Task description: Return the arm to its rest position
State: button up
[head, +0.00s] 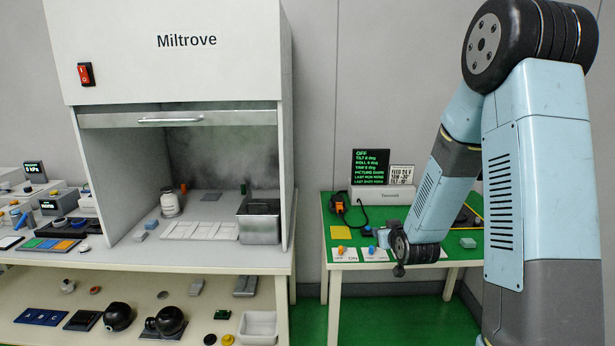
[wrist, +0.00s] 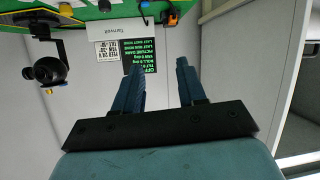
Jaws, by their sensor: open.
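My arm, light blue and grey, rises at the right of the head view and bends down over the green-topped table (head: 385,278). Its end hangs near the table's front edge, but the gripper's fingers cannot be made out there. In the wrist view my gripper (wrist: 160,75) shows two blue fingers set apart, with nothing between them but the wall and display behind. The wrist picture is upside down, with the green table top along its upper edge.
A white Miltrove cabinet (head: 180,40) stands on the bench at the left, holding a jar (head: 170,205) and a metal bin (head: 260,222). A black display (head: 371,167) stands at the back of the green table. A black camera on a mount (wrist: 48,68) shows in the wrist view.

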jog(key=s+r+g, duration=0.2)
jog(key=s+r, duration=0.3)
jog(key=r, duration=0.4)
jog(key=s+r+m+g, duration=0.1)
jog(key=s+r+g, duration=0.2)
jog(key=s, duration=1.2)
jog(key=s+r+m+g+h, duration=0.1)
jog(key=s+r+g, duration=0.2)
jog(key=s+r, duration=0.6)
jog(key=s, duration=0.7)
jog(key=shift+s+d+r, duration=0.15)
jog(key=shift+r, duration=0.05)
jog(key=shift+c, duration=0.4)
